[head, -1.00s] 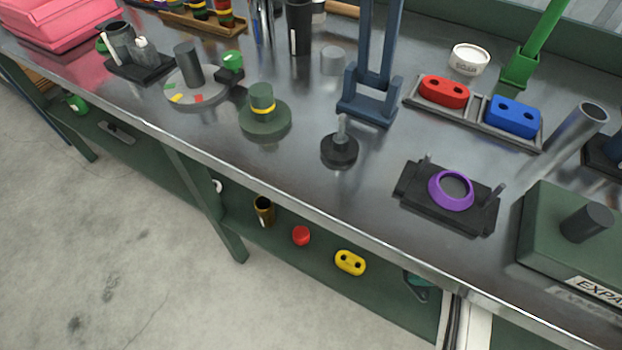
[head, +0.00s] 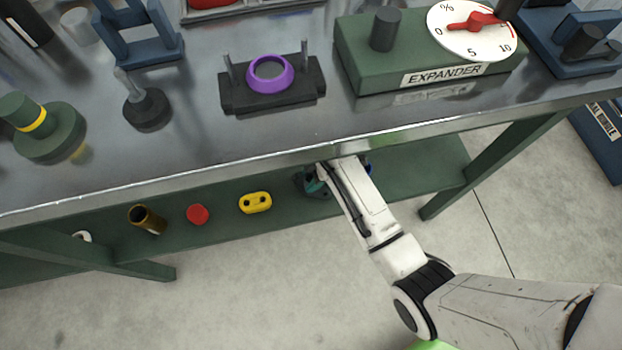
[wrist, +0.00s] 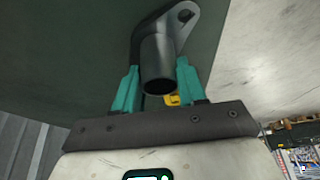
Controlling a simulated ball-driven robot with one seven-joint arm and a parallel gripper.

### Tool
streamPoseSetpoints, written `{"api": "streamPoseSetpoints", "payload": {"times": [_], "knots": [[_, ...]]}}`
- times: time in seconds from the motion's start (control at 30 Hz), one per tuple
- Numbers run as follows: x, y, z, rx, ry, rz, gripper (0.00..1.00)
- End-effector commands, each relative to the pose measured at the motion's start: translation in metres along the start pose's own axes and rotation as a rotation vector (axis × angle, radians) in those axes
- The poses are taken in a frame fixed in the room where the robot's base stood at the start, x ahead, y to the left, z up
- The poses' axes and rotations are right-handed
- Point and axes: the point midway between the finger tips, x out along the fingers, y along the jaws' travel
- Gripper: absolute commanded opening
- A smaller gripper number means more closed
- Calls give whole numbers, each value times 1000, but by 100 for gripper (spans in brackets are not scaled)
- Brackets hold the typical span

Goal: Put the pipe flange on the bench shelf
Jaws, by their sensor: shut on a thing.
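The pipe flange (wrist: 160,60) is a dark grey tube with a flat plate that has a hole in its ear. In the wrist view it sits between the two teal fingers of my gripper (wrist: 158,70), which is shut on it. In the head view my gripper (head: 316,182) is below the bench top's front edge, over the green bench shelf (head: 285,217), to the right of the yellow part. The flange is mostly hidden there. I cannot tell whether it touches the shelf.
On the shelf stand a yellow two-holed part (head: 256,202), a red cap (head: 197,214) and a brown cup (head: 147,219). The bench top's front edge (head: 255,160) runs above them. A shelf leg (head: 497,165) stands at the right.

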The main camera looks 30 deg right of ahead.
Motion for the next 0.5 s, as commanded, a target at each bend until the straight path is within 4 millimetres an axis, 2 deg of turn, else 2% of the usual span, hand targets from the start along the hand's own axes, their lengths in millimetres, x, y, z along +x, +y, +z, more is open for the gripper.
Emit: {"api": "streamPoseSetpoints", "payload": {"times": [0.03, 0.1, 0.47, 0.5], "knots": [[9, 0, 4, 0, 0, 0, 3], [13, 0, 5, 0, 0, 1, 3], [16, 0, 6, 0, 0, 1, 3], [15, 0, 6, 0, 0, 0, 44]]}}
